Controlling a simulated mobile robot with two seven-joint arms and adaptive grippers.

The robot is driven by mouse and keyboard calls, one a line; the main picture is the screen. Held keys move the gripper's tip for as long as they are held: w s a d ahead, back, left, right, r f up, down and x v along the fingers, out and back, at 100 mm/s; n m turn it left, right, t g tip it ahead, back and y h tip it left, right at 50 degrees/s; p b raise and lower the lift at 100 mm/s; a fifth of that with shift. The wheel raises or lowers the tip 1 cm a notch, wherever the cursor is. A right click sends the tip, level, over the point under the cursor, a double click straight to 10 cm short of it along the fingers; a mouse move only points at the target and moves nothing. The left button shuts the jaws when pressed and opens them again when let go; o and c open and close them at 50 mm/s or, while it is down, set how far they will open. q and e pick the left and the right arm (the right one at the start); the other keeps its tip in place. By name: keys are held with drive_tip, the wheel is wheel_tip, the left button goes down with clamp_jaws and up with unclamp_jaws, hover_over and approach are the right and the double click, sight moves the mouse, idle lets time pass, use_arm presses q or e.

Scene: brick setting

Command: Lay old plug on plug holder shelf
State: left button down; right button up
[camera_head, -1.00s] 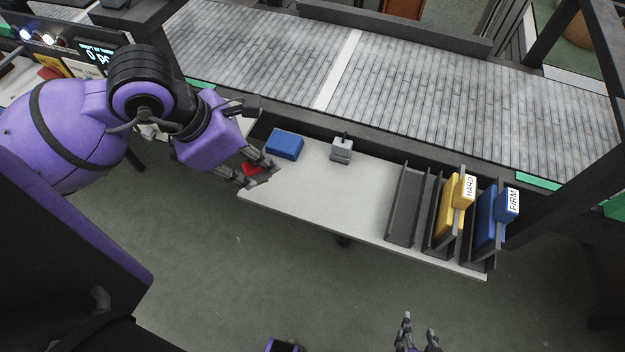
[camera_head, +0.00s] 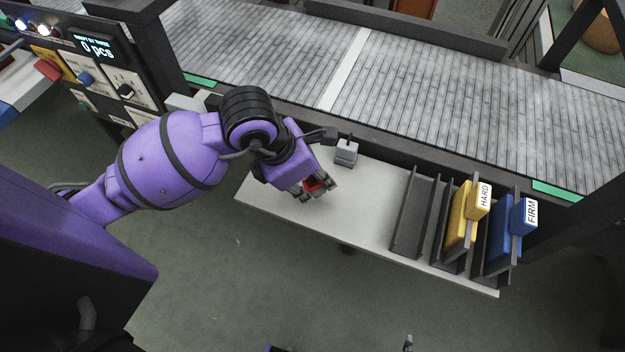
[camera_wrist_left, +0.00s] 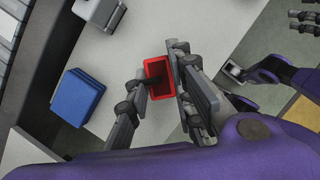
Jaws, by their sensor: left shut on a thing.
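The old plug seems to be the red block (camera_head: 316,184), held between the fingers of my left gripper (camera_head: 318,187). In the left wrist view the red block (camera_wrist_left: 158,77) sits between both fingers, over the pale shelf. The white plug holder shelf (camera_head: 355,220) bears dark slots at its right end. The leftmost slot (camera_head: 411,222) is empty. A yellow plug marked HARD (camera_head: 461,214) and a blue plug marked FIRM (camera_head: 505,225) stand in the other slots. My right gripper (camera_wrist_left: 268,45) shows at the right of the left wrist view, fingers apart.
A blue block (camera_wrist_left: 78,98) lies on the shelf, hidden behind my left arm in the head view. A conveyor (camera_head: 440,95) runs behind. Bare shelf lies left of the slots.

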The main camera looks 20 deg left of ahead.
use_arm(q)
drive_tip(key=shift+f, duration=0.5)
use_arm(e)
drive_tip(key=shift+s+f, duration=0.15)
drive_tip(key=shift+s, duration=0.2)
